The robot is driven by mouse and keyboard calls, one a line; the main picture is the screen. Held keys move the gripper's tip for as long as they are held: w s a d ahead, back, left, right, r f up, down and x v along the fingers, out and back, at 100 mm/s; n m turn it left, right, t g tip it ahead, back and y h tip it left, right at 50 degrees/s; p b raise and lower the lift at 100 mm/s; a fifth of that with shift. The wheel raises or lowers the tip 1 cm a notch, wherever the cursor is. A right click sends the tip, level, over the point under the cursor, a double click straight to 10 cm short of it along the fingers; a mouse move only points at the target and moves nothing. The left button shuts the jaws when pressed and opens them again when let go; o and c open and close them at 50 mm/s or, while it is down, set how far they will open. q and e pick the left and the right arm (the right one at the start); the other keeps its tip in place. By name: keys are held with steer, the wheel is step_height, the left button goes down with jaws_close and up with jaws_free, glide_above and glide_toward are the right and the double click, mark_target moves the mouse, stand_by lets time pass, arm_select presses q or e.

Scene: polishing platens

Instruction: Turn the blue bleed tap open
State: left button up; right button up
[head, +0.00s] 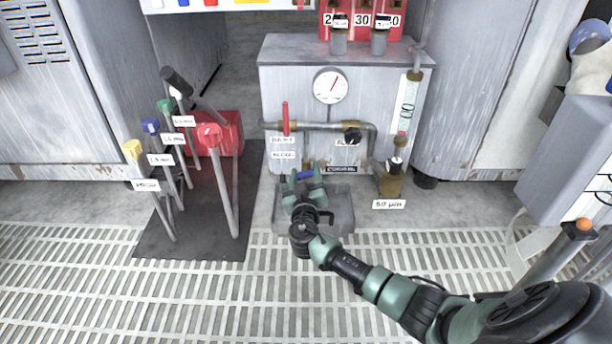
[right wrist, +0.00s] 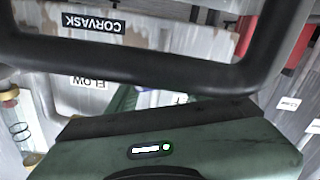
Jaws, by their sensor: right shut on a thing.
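The blue bleed tap (head: 305,175) sits low on the front of the grey cabinet, above a shallow drip tray (head: 343,213). Only a small blue part of its handle shows between my fingers. My right gripper (head: 304,179) reaches it from the front and is shut on the handle. In the right wrist view a dark bar and the green gripper body hide most of the tap, with a little pale blue (right wrist: 160,98) showing between them. How far the tap is turned cannot be told. My left gripper is not in view.
A red lever (head: 285,118), a pipe with a black knob (head: 352,134) and a gauge (head: 330,85) are above the tap. A brass fitting (head: 391,183) stands to the right. Several coloured-topped levers rise from a dark mat (head: 205,238) at left. The slatted floor in front is clear.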

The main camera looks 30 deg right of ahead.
steer(key=shift+n, duration=0.9)
steer(key=o, duration=1.4)
steer(key=shift+p+v, duration=1.95)
steer(key=shift+v, duration=2)
